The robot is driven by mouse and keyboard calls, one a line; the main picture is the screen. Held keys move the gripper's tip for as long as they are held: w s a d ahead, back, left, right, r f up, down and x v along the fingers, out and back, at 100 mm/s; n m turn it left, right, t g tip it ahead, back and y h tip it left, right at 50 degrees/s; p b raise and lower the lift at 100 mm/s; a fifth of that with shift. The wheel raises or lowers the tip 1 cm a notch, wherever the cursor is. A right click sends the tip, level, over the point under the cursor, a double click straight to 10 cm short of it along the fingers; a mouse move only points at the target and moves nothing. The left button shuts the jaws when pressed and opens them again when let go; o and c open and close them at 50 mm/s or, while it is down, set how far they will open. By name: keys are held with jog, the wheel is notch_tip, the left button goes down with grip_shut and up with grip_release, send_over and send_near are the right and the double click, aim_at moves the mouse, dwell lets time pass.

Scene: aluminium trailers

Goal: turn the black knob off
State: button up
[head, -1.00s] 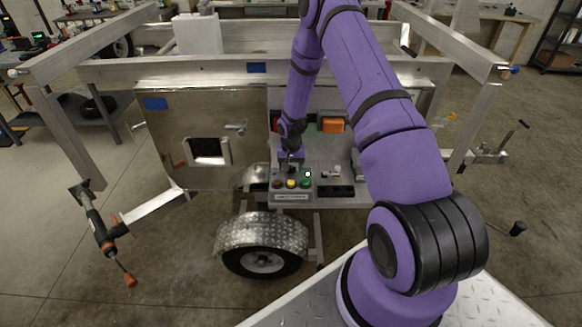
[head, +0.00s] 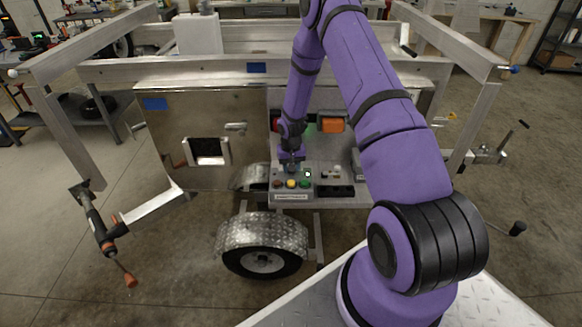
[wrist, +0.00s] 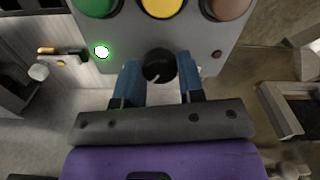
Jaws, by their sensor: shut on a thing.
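The black knob (wrist: 158,65) shows in the wrist view on a grey control panel (wrist: 205,55), with a pale pointer line on its face. My gripper (wrist: 159,74) has its two blue fingers on either side of the knob, shut on it. A small green-ringed light (wrist: 101,51) glows to the left of the knob. In the head view my gripper (head: 291,166) is down at the panel, behind the row of buttons, and the knob is hidden by it.
Green (wrist: 95,5), yellow (wrist: 162,6) and brown (wrist: 226,6) buttons sit close to the knob. In the head view the panel stands above a trailer wheel (head: 262,262), beside a metal box (head: 200,110). An orange box (head: 332,121) is behind the panel.

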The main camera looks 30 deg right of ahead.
jog(key=n, duration=0.4)
jog(key=shift+n, duration=0.3)
jog(key=n, duration=0.3)
jog(key=shift+n, duration=0.4)
jog(key=n, duration=0.3)
jog(key=shift+n, duration=2)
jog(key=o, duration=0.9)
jog(key=shift+r, duration=0.1)
notch_tip(320, 180, up, 11)
jog(key=shift+f, duration=0.2)
